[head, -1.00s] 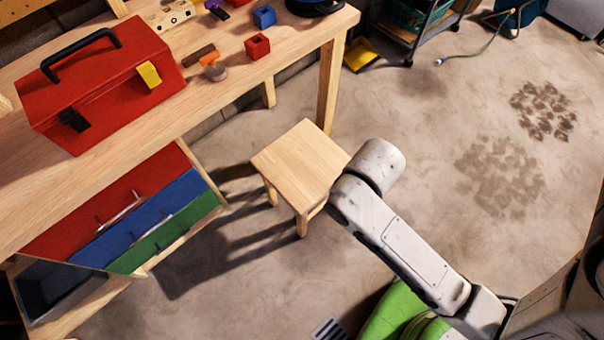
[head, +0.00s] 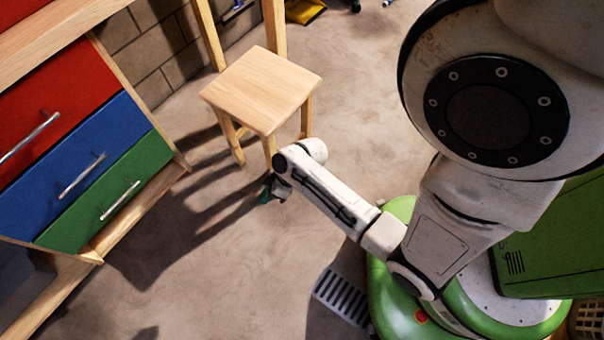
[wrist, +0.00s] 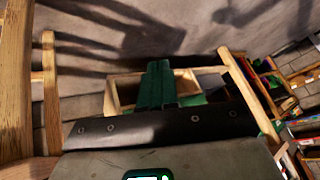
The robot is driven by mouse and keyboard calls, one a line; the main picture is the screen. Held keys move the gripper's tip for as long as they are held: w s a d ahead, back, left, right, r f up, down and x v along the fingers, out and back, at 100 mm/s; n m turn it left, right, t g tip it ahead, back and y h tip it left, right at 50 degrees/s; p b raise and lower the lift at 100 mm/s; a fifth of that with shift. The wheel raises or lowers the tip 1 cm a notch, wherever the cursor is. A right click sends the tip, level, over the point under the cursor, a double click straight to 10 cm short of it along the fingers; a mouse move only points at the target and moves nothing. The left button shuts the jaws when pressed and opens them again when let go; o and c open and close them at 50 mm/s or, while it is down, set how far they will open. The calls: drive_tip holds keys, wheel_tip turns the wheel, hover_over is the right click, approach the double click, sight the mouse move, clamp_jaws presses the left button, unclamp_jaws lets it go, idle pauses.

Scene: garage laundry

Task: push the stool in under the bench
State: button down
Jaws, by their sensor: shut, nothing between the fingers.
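The light wooden stool (head: 262,88) stands upright on the floor, in front of the bench legs (head: 273,28). The bench top (head: 70,38) crosses the upper left corner of the head view, mostly cut off. My gripper (head: 270,190) is low, near the stool's front legs, on the side away from the bench. I cannot tell whether it touches a leg. In the wrist view its green fingers (wrist: 155,84) are together and empty. Wooden legs, likely the stool's (wrist: 16,85), stand at the left of that view.
A drawer unit with red, blue and green (head: 110,195) fronts stands left of the stool under the bench. A block wall (head: 150,42) is behind. A floor grate (head: 342,296) lies near my base. Floor right of the stool is clear.

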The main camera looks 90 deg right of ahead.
drive_tip(key=s+d+f+m+t+h+b, duration=0.1)
drive_tip(key=s+d+f+m+h+b, duration=0.15)
drive_tip(key=d+f+b, duration=0.6)
drive_tip(key=s+d+f+m+t+h+b, duration=0.1)
drive_tip(key=s+f+m+h+b, duration=0.25)
drive_tip(key=f, duration=0.95)
drive_tip(key=s+d+f+t+h+b, duration=0.1)
drive_tip(key=s+d+f+h+b, duration=0.3)
drive_tip(key=f+b, duration=0.55)
drive_tip(key=w+d+y+p, duration=0.1)
drive_tip(key=w+d, duration=0.5)
drive_tip(key=w, duration=0.3)
drive_tip(key=shift+w+f, duration=0.25)
drive_tip(key=shift+f, duration=0.1)
drive_tip(key=shift+d, duration=0.1)
drive_tip(key=shift+w, duration=0.1)
drive_tip(key=shift+w+d+b, duration=0.5)
drive_tip(key=shift+w+d, duration=0.75)
drive_tip(key=shift+w, duration=0.65)
drive_tip(key=s+a+b, duration=0.1)
drive_tip(key=s+a, duration=0.3)
drive_tip(key=s, duration=0.3)
drive_tip(key=shift+a+f, duration=0.2)
drive_tip(key=shift+f, duration=0.1)
